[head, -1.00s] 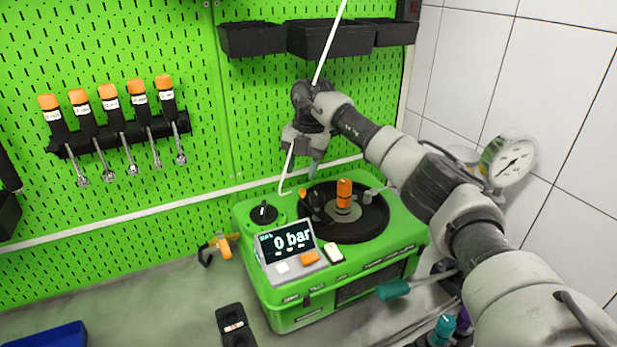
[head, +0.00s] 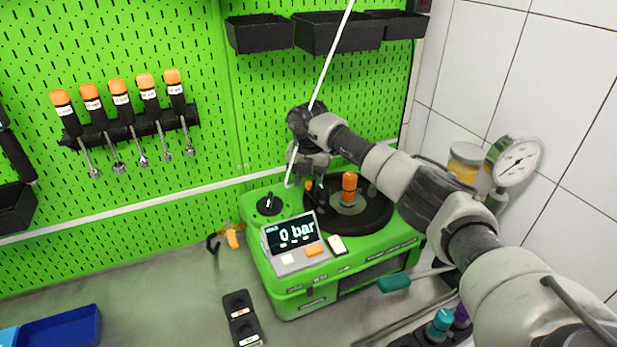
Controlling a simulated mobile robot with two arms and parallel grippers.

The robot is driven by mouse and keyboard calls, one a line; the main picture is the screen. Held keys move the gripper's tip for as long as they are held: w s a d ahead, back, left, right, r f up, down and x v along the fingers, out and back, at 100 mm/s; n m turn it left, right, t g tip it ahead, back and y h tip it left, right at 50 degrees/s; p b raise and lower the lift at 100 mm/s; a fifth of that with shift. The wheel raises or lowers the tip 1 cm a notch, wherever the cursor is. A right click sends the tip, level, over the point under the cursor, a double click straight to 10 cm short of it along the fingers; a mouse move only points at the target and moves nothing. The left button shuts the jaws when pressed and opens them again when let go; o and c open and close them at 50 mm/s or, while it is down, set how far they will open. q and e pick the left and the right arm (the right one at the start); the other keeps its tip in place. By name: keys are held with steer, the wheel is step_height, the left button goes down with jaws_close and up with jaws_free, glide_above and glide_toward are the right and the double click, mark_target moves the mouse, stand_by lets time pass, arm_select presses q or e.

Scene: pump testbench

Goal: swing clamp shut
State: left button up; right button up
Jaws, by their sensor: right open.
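The green pump testbench (head: 292,300) stands on the worktop, with a black round plate (head: 375,215) on top. An orange knob (head: 349,186) stands upright at the plate's middle. A small orange-tipped part (head: 308,185), perhaps the clamp's handle, shows at the plate's left rim, just below my right gripper (head: 308,174). The gripper is open, with its arm coming in from the right. It hides the plate's back left edge, so I cannot tell the clamp's position or whether they touch. My left gripper is out of view.
A display (head: 290,238) reading 0 bar sits at the bench's front left. An orange-and-black tool (head: 231,236) is left of the bench. A pressure gauge (head: 516,160) and jar (head: 465,162) stand at right. A black holder (head: 241,318) and blue tray (head: 62,328) lie in front.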

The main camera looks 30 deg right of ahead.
jaws_close()
